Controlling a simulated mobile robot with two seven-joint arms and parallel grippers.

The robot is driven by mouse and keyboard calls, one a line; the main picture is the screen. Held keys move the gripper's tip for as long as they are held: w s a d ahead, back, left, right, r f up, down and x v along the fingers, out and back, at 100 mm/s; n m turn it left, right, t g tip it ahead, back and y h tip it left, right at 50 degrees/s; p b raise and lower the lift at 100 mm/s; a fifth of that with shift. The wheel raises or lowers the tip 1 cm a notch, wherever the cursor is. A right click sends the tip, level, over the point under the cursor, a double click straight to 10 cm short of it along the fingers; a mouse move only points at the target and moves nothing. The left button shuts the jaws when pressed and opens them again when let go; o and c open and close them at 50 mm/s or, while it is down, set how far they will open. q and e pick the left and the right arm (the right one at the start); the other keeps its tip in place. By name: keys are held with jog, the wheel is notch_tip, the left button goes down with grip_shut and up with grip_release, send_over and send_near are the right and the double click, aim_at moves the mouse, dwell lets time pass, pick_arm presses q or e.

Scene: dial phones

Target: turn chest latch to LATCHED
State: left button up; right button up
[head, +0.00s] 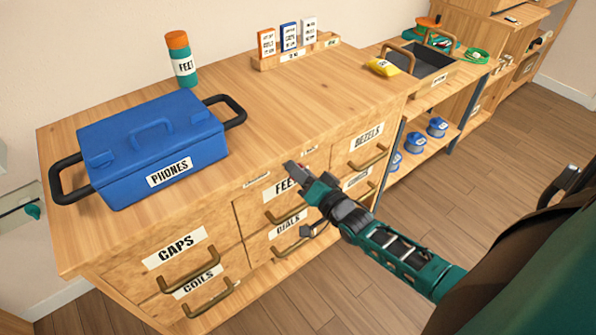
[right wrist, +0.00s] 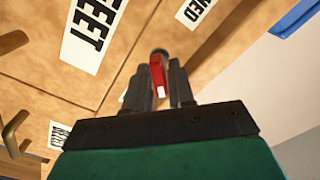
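The wooden drawer chest (head: 120,235) stands before me. Two small labels sit along its upper front edge, one on the left (head: 257,180) and one on the right (head: 309,150); both are too small to read surely. My right gripper (head: 294,168) is at the chest front between them, above the FEET drawer, and hides the latch in the head view. In the right wrist view, a red latch lever (right wrist: 158,76) with a pale tip and dark pivot lies between my right gripper's fingers (right wrist: 160,82), which are close together around it. My left gripper is out of view.
A blue PHONES case (head: 150,145) with black handles stands on the chest top. A bottle (head: 182,62) and several small boxes (head: 289,37) stand at the back. Brass drawer handles (head: 285,213) stick out below my right gripper. A lower workbench (head: 450,90) adjoins at the right.

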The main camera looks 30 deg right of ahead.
jog(key=shift+w, duration=0.25)
grip_shut()
